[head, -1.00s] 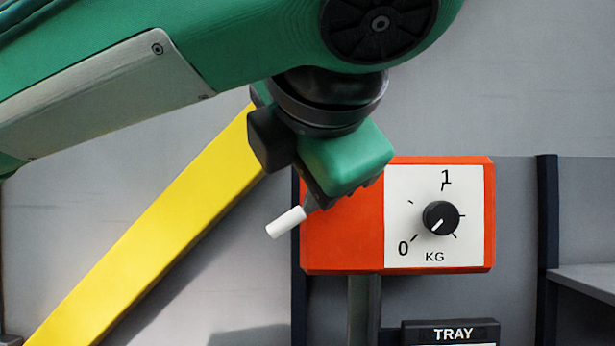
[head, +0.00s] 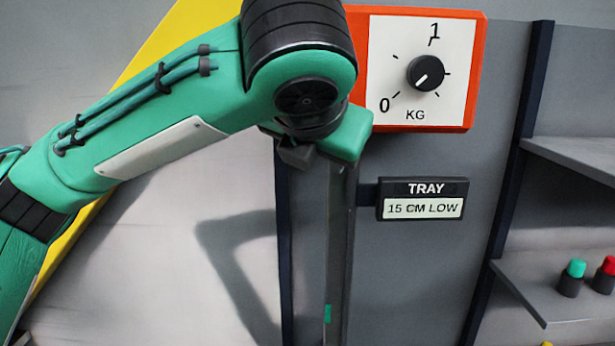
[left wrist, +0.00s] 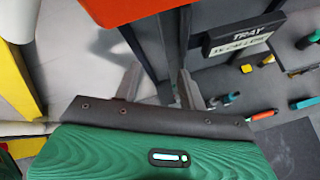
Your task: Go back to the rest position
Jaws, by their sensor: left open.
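My left arm comes in from the left in the head view. Its gripper (head: 315,150) is in front of the post below the orange box; its fingertips are hard to make out there. In the left wrist view two grey fingers (left wrist: 158,88) stand apart with nothing between them. The orange box (head: 470,70) carries a white KG dial face with a black knob (head: 426,73), whose white mark points toward the 0 side. The box's left part is hidden behind my arm. My right gripper is not in view.
A TRAY sign (head: 422,198) reading 15 CM LOW is right of the post (head: 340,240). Grey shelves (head: 535,285) at the right hold a green-capped (head: 573,278) and a red-capped item (head: 606,275). A yellow beam (head: 165,40) is behind my arm. Several tools lie at right in the wrist view.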

